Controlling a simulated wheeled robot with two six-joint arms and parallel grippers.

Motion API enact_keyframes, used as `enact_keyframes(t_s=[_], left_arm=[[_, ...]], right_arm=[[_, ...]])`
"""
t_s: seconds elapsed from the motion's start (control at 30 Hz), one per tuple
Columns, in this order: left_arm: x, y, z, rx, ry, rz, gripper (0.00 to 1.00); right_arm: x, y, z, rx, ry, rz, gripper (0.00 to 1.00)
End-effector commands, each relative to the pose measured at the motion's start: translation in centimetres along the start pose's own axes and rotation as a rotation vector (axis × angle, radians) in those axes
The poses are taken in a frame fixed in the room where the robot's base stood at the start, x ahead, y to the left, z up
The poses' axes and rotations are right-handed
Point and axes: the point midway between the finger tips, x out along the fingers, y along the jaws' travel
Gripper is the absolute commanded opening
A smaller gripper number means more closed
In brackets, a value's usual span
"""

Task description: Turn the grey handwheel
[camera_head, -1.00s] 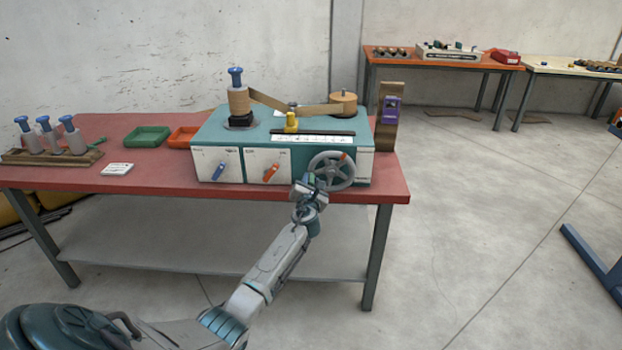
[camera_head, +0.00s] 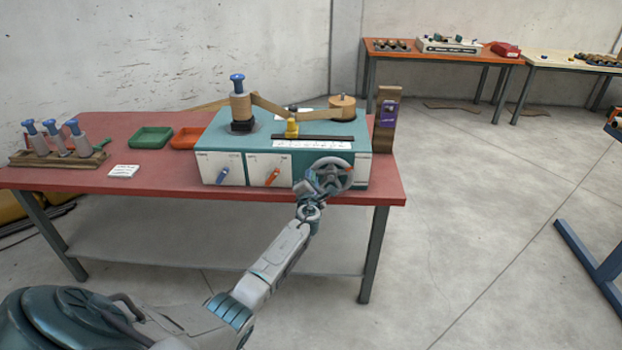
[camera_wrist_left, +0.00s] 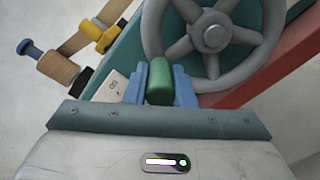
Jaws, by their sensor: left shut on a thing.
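The grey handwheel (camera_head: 331,174) is on the front right of the teal winding machine (camera_head: 260,138). It has a round rim, spokes and a hub, and also shows in the left wrist view (camera_wrist_left: 213,38). My left gripper (camera_head: 314,184) is at the wheel's lower left. In the left wrist view its blue fingers (camera_wrist_left: 159,88) are shut on a green handle (camera_wrist_left: 159,78) at the wheel's rim. A small reddish mark shows on the right of the wheel in the head view. My right gripper is not in view.
The machine stands on a red table (camera_head: 150,187). On it are a wooden rack of blue-topped spools (camera_head: 58,154), a green tray (camera_head: 150,138) and an orange tray (camera_head: 184,139). A wooden post (camera_head: 386,120) stands right of the machine. The floor in front is clear.

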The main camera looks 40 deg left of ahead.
Motion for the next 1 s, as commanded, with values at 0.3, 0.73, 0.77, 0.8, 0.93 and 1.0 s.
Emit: enact_keyframes(t_s=[0.3, 0.73, 0.77, 0.8, 0.93, 1.0], left_arm=[[0.0, -0.1, 0.0, 0.001, 0.000, -0.001, 0.00], [-0.1, 0.0, 0.0, 0.001, 0.000, 0.000, 0.44], [-0.2, 0.0, 0.0, 0.000, 0.000, 0.000, 0.44], [-0.5, 0.0, 0.1, 0.000, -0.001, 0.000, 0.44], [-2.0, 0.0, 0.1, 0.000, -0.001, -0.001, 0.44], [-3.3, 0.1, 0.1, 0.001, -0.001, -0.001, 0.44]], right_arm=[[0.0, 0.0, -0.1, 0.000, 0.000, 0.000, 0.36], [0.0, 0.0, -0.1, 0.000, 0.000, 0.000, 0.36], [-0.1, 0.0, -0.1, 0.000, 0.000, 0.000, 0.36], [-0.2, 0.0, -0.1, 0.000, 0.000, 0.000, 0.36], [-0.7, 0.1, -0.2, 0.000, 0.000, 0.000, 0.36], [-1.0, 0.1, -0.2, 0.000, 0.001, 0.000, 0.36]])
